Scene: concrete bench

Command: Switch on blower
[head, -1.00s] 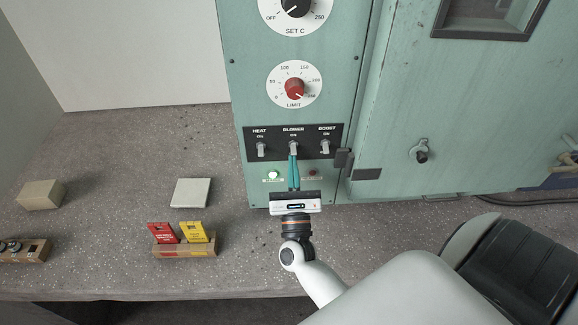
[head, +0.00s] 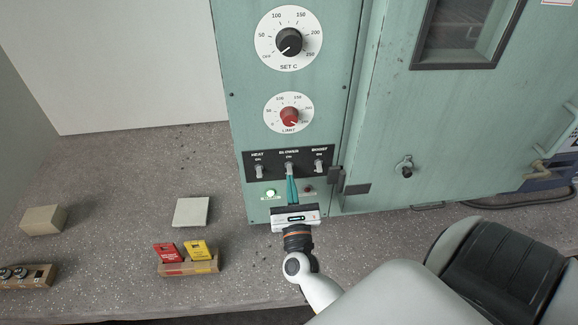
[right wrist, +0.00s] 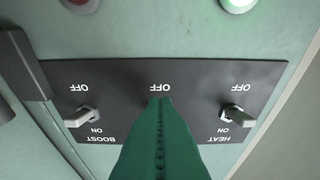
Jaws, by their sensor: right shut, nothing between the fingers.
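The black switch panel (head: 330,155) on the green cabinet carries three toggles: HEAT (head: 259,171), BLOWER (head: 289,168) and BOOST (head: 318,166). My right gripper (head: 290,178) is shut and empty, its teal fingers pointing up at the BLOWER toggle from below. In the right wrist view the picture is upside down. There the fingers (right wrist: 160,125) cover the BLOWER toggle, so its position and any contact are hidden. The HEAT toggle (right wrist: 238,115) and BOOST toggle (right wrist: 82,116) show on either side, clear of the fingers. My left gripper is not in view.
A green lamp (head: 270,192) glows below HEAT; a red lamp (head: 308,189) below BOOST looks dark. The SET C dial (head: 289,41) and red LIMIT knob (head: 289,116) sit above. A dark latch (head: 335,175) juts out right of the panel. Blocks and tags lie on the bench left.

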